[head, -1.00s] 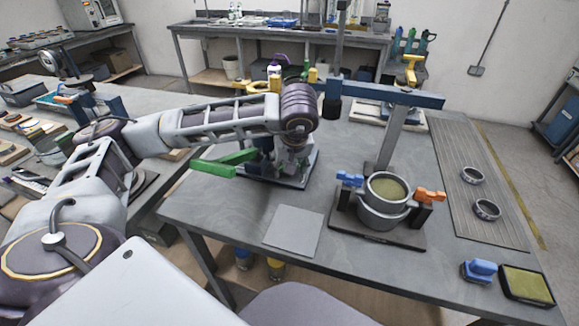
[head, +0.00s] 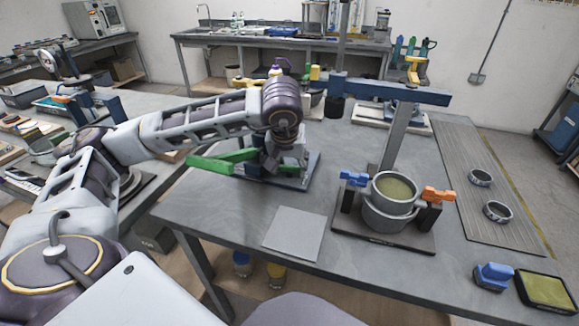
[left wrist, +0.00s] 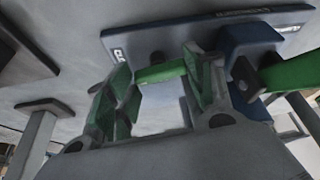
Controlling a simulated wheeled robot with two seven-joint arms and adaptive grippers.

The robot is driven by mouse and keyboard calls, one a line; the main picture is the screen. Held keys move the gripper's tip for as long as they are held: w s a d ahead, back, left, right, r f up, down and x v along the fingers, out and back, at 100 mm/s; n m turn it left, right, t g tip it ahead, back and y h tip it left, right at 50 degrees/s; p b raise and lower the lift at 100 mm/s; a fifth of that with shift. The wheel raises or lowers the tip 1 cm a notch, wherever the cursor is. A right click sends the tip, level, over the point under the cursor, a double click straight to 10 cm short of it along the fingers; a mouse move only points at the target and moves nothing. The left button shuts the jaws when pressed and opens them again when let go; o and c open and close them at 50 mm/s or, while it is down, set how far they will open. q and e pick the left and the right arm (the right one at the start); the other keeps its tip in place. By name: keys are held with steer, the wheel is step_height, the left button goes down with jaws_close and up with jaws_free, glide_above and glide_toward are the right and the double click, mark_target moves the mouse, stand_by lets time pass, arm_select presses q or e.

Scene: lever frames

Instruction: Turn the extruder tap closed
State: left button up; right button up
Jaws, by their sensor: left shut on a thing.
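The extruder (head: 292,178) stands on a dark base plate near the left side of the workbench, partly hidden by my left arm. Green bars (head: 212,166) stick out to its left at the height of my gripper. My left gripper (head: 272,155) is low at the extruder, and its fingers are mostly hidden in the head view. In the left wrist view my left gripper (left wrist: 155,82) is shut on the green tap handle (left wrist: 162,72), which lies across between the fingers. Another green bar (left wrist: 288,74) shows at the right, beside a blue block (left wrist: 243,50). My right gripper is not in view.
To the right stands a press frame with a round pot (head: 392,192), a blue clamp (head: 354,178) and an orange clamp (head: 439,195). A flat grey plate (head: 293,233) lies in front. A blue brush (head: 493,275) and a green-topped pad (head: 546,291) lie at the front right.

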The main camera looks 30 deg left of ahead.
arm_select(q)
steer(key=shift+f+m, duration=0.1)
steer(key=shift+m, duration=0.2)
stand_by(0.4)
steer(key=o, duration=1)
steer(key=shift+r, duration=0.2)
steer(key=v, duration=1.1)
steer(key=shift+s+r, duration=0.25)
steer(key=shift+r, duration=0.1)
steer(key=shift+a, duration=0.1)
